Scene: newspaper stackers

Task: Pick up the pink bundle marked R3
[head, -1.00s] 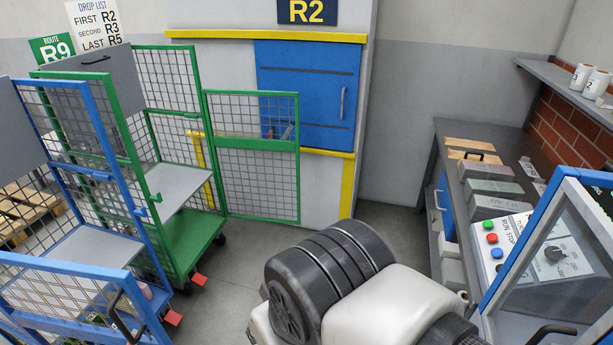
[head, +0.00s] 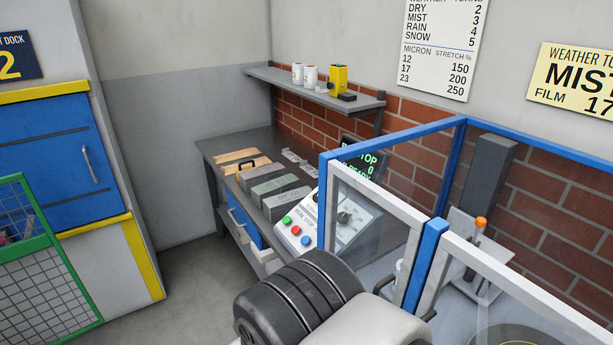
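No pink bundle marked R3 can be made out in the view now. Several bundle-like blocks lie in a row on the grey bench: a tan one (head: 238,157), a green-grey one (head: 268,177) and a grey one (head: 287,203). None of them looks pink, and I cannot read any marking on them. My arm's dark and white links fill the bottom middle of the view. My gripper is not in view.
A control panel (head: 326,222) with coloured buttons stands at the bench's (head: 222,142) near end. A blue-framed enclosure (head: 424,262) fills the right. A green mesh gate (head: 40,285) stands at left. Grey floor (head: 200,275) is open between.

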